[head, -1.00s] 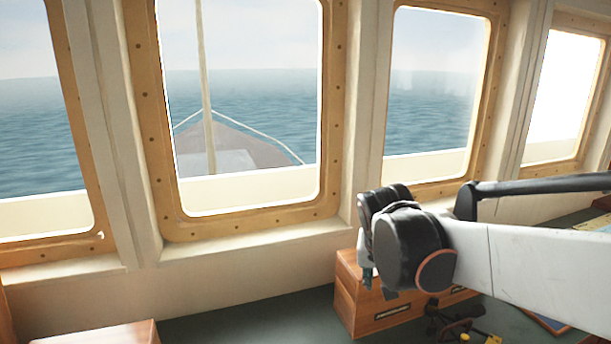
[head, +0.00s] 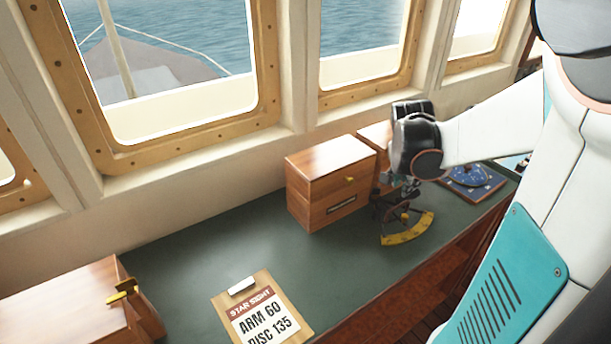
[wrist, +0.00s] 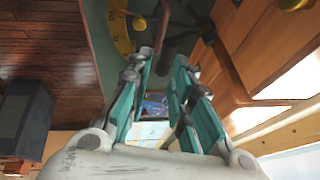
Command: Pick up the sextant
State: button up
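The sextant (head: 407,231), with a dark frame and a yellow curved arc, is on the green desk in the head view, just right of the front wooden box. Its yellow arc (wrist: 122,32) and dark frame show at the top of the wrist view. My gripper (head: 399,187) is at the upper part of the sextant in the head view, its fingers partly hidden by the wrist. In the wrist view my gripper (wrist: 163,58) has its teal-padded fingers apart with nothing held between them. I cannot tell whether a finger touches the sextant.
A wooden box (head: 320,190) stands close on the left, with another box (head: 372,137) behind it. A blue chart plate (head: 473,178) lies to the right. A clipboard (head: 262,305) reads "ARM 60" and "DISC 135". The desk's middle is clear.

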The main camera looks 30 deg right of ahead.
jog(key=b, duration=0.2)
send_over(403, 203)
jog(key=a, duration=0.2)
jog(key=f, duration=0.4)
jog(key=s+f, duration=0.1)
jog(key=f, duration=0.1)
jog(key=shift+a+f, duration=0.15)
jog(key=shift+f, duration=0.15)
jog(key=b+x, duration=0.2)
jog(key=x, duration=0.3)
jog(key=shift+s+f, duration=0.1)
jog(key=shift+f, duration=0.1)
grip_shut()
jog(key=shift+r, duration=0.1)
